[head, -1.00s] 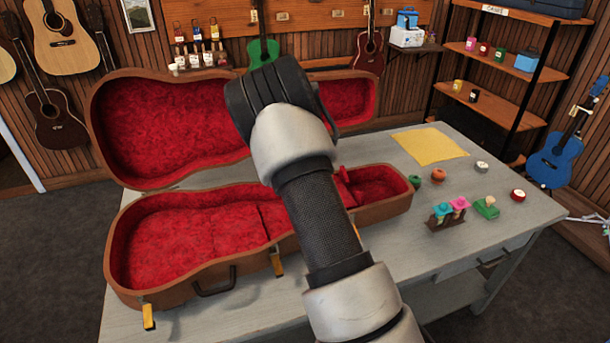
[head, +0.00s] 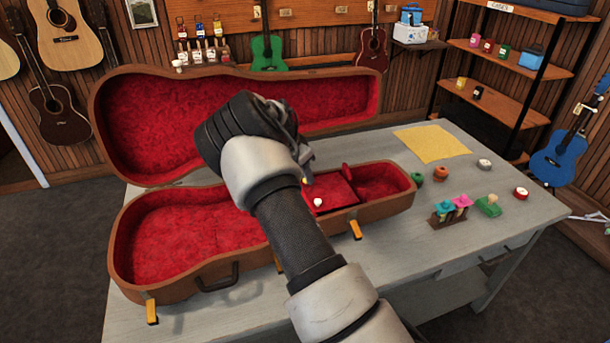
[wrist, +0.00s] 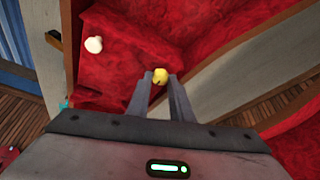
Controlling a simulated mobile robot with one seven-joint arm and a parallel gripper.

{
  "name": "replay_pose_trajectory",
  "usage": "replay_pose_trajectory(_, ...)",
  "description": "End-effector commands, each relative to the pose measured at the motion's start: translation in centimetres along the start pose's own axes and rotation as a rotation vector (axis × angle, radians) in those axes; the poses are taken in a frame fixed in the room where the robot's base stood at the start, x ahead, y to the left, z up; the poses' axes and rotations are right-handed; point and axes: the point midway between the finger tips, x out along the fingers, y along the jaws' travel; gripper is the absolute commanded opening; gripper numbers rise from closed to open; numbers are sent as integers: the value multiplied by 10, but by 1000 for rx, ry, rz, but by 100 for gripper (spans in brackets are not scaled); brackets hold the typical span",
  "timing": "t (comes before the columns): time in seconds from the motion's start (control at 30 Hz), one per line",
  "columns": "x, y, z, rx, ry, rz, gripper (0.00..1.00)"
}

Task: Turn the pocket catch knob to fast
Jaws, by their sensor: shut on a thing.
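The open brown case (head: 185,291) with red plush lining lies on the grey table. A red pocket lid (head: 336,188) sits inside it, with a round white knob (head: 318,202) that also shows in the wrist view (wrist: 94,44). A small yellow knob (wrist: 160,76), which looks like the pocket catch knob, is between the fingertips of my gripper (wrist: 160,82). My gripper is shut on it. In the head view only a bit of yellow (head: 305,181) shows below my gripper. Any marks on the knob are too small to read.
The raised case lid (head: 165,125) stands behind my arm. On the table's right are a yellow cloth (head: 432,143), green and orange round pieces, a small rack (head: 447,216) and two round tins. The table's right front is clear.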

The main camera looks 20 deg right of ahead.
Motion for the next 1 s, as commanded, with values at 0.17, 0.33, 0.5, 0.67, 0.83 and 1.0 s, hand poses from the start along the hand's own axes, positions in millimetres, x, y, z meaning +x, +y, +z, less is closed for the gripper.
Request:
replay_pose_trajectory(0.17, 0, 0, 1, 16, -1, 7, 0)
replay_pose_trajectory(0.33, 0, 0, 1, 18, -2, 8, 0)
replay_pose_trajectory(0.5, 0, 0, 1, 17, -2, 8, 0)
replay_pose_trajectory(0.67, 0, 0, 1, 17, -2, 7, 39)
replay_pose_trajectory(0.83, 0, 0, 0, 16, -1, 7, 39)
replay_pose_trajectory(1.0, -5, -1, 0, 16, -1, 6, 39)
